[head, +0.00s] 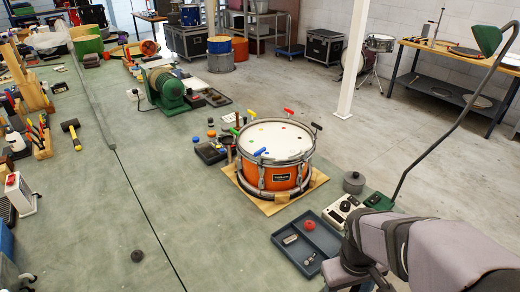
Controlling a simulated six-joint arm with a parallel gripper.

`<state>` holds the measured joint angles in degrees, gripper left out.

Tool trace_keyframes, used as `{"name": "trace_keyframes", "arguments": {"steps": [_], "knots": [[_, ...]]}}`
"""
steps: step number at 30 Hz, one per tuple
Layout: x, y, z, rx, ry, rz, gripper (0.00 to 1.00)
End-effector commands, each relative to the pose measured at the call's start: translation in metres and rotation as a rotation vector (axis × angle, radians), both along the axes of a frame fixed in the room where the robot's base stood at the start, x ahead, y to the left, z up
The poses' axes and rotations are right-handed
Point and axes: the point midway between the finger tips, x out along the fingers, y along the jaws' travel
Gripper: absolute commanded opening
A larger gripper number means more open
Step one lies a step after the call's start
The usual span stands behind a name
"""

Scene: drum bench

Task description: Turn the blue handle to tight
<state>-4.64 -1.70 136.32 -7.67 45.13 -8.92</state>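The orange drum (279,176) with a white head (280,138) sits on a wooden board (268,207) in the middle of the head view. Several coloured T-shaped handles stand around its rim. The blue handle (259,152) is at the near left of the rim; its fit in the rim is too small to make out. A red handle (288,111), a black handle (316,126) and a green handle (234,131) are at other places on the rim. My gripper (352,274) is low at the right, apart from the drum; its fingers are not clear.
A blue-grey tray (306,244) with a red knob and small metal parts lies between my arm and the drum. A lamp (487,38) on a bent stem stands at the right. A dark box (210,152) and small pots sit left of the drum. The bench front left is mostly clear.

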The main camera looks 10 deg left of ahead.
Motion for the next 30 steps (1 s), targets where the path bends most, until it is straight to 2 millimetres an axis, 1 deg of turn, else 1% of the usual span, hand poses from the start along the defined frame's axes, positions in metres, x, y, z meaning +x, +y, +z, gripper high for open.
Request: {"name": "trace_keyframes", "arguments": {"steps": [1, 3, 9, 10, 12, 17, 20, 23, 26, 27, 29, 30], "knots": [[-0.010, -0.001, -0.002, 0.017, -0.001, -0.056, 0.59], [-0.022, -0.001, -0.005, 0.040, 0.001, -0.131, 0.59], [-0.051, 0.001, -0.014, 0.096, 0.000, -0.334, 0.59], [-0.046, 0.000, -0.013, 0.096, -0.014, -0.338, 0.59], [-0.026, -0.004, -0.011, 0.084, -0.061, -0.316, 0.59], [0.015, -0.012, -0.007, 0.068, -0.167, -0.278, 0.59], [0.044, -0.016, -0.003, 0.062, -0.239, -0.249, 0.59], [0.077, -0.018, 0.003, 0.061, -0.324, -0.212, 0.59], [0.116, -0.018, 0.011, 0.068, -0.423, -0.163, 0.59], [0.134, -0.016, 0.015, 0.075, -0.470, -0.137, 0.59], [0.165, -0.011, 0.023, 0.093, -0.551, -0.092, 0.59], [0.186, -0.006, 0.030, 0.112, -0.609, -0.055, 0.59]]}}
